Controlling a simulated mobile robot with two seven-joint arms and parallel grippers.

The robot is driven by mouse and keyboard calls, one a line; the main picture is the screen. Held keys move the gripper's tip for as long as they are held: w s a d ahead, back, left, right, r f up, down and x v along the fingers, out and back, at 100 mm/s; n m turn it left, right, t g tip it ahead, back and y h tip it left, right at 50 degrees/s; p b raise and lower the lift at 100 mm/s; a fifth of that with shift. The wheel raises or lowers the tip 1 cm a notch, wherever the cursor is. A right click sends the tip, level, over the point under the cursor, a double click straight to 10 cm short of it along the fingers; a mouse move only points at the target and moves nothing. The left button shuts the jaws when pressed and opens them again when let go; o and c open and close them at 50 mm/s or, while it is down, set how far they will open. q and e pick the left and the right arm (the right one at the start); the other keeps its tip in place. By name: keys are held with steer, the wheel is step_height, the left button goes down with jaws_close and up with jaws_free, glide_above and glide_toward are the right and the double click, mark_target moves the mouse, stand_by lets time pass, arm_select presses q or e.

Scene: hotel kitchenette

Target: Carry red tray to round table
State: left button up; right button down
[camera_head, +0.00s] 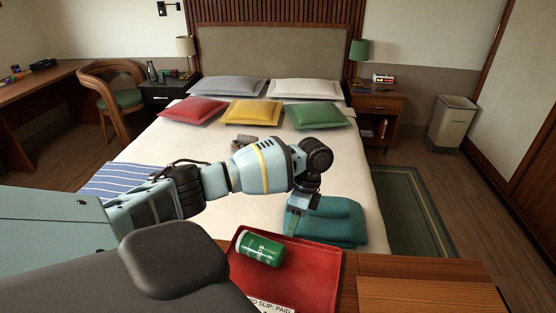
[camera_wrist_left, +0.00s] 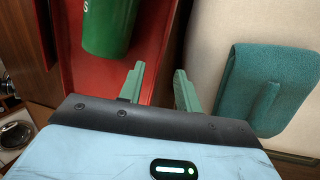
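The red tray (camera_head: 318,268) sits on a wooden surface at the foot of the bed; its near left part is hidden by my arm. A green can (camera_head: 260,249) and a white printed slip (camera_head: 270,306) are in it. My left gripper (camera_head: 293,220) is at the tray's far edge, pointing down. In the left wrist view its two fingers (camera_wrist_left: 158,85) are apart, with the rim of the red tray (camera_wrist_left: 160,60) running between them; contact is not clear. The green can (camera_wrist_left: 108,25) is left of the fingers. My right gripper and a round table are not in view.
A folded teal blanket (camera_head: 330,220) lies on the bed just beyond the tray. The bed (camera_head: 350,160) fills the middle. Open floor (camera_head: 470,215) with a green rug (camera_head: 412,210) lies to the right. A chair (camera_head: 112,95) and desk (camera_head: 35,90) stand at left.

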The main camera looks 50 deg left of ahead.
arm_select(q)
steer(key=x, duration=0.3)
jaws_close()
stand_by(1.5)
